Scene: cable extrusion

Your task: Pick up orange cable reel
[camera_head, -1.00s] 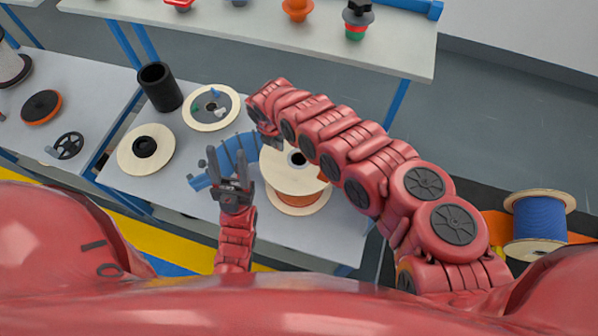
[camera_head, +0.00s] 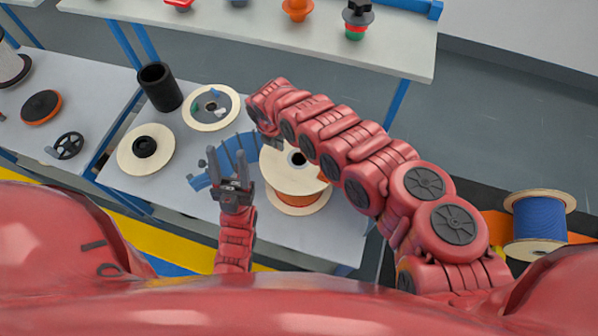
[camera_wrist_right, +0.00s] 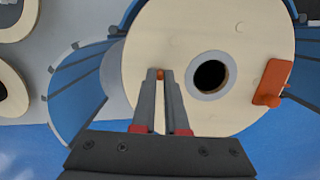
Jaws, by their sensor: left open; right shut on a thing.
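The orange cable reel (camera_head: 296,197) stands on the grey table, with pale round flanges, a dark centre hole and orange cable between them. In the right wrist view its top flange (camera_wrist_right: 245,40) fills the middle, with an orange tab (camera_wrist_right: 272,82) right of the hole. My right gripper (camera_wrist_right: 160,76) is shut over the flange, left of the hole, with a small orange piece between its fingertips. In the head view my right arm hides that gripper. My left gripper (camera_head: 227,160) is open and empty, left of the reel.
A blue curved, ribbed piece (camera_head: 210,170) lies beside the reel, behind my left gripper. Two pale discs (camera_head: 133,160) (camera_head: 232,117) and a black cylinder (camera_head: 160,88) are further left. A blue reel (camera_head: 540,222) stands at the right. The table has free room in front of the orange reel.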

